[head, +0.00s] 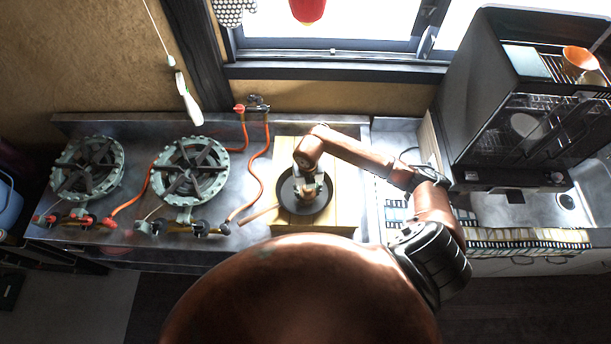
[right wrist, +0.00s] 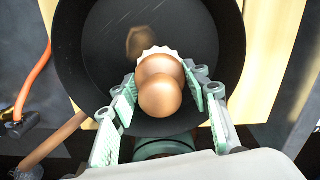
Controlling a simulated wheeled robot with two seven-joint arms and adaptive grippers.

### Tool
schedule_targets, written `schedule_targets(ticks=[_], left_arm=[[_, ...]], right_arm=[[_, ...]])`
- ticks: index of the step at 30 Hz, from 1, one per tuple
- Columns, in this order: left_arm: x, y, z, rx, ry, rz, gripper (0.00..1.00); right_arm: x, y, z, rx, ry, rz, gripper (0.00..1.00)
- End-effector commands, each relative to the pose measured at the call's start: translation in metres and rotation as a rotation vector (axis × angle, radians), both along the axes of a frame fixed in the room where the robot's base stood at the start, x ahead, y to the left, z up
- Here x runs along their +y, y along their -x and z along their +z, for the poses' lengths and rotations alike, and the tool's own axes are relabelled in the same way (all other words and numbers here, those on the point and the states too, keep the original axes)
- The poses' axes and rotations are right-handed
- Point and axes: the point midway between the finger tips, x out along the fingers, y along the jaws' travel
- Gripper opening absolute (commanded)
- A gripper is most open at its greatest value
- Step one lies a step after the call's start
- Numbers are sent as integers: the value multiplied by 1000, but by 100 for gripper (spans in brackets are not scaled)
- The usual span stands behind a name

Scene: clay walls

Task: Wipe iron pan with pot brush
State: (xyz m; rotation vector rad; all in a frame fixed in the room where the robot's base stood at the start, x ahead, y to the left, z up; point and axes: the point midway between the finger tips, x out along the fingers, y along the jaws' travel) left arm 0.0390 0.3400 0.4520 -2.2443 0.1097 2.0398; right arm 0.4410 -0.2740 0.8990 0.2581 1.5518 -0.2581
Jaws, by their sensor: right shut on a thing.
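The iron pan (head: 318,207) is black and round, and sits on a pale wooden board (head: 340,222) right of the burners. Its handle (head: 258,214) points to the lower left. In the right wrist view the pan (right wrist: 195,32) fills the upper middle. The pot brush (right wrist: 160,88) has a round copper-coloured knob and a pale scalloped edge. My right gripper (head: 308,190) is over the pan. In the wrist view its green-padded fingers (right wrist: 165,105) are shut on the brush. I cannot tell whether the brush touches the pan floor. My left gripper is not in view.
Two gas burners (head: 190,168) with orange hoses stand left of the pan. A black dish cabinet (head: 510,110) and a sink (head: 565,200) are at the right. A window is behind. A white-handled pull cord (head: 188,100) hangs above the burners.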

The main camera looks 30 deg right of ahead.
Motion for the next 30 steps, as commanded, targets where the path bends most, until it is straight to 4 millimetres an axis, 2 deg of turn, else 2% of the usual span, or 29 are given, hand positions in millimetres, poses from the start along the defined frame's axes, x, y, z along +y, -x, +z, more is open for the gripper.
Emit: schedule_targets(ticks=[5,11,24,30], left_arm=[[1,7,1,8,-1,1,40],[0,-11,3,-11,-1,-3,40],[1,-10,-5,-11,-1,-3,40],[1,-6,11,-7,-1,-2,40]], right_arm=[[20,-1,3,-2,-2,7,13],[33,-1,2,-2,1,3,13],[1,-5,1,-2,1,14,13],[2,-5,30,-2,1,19,13]])
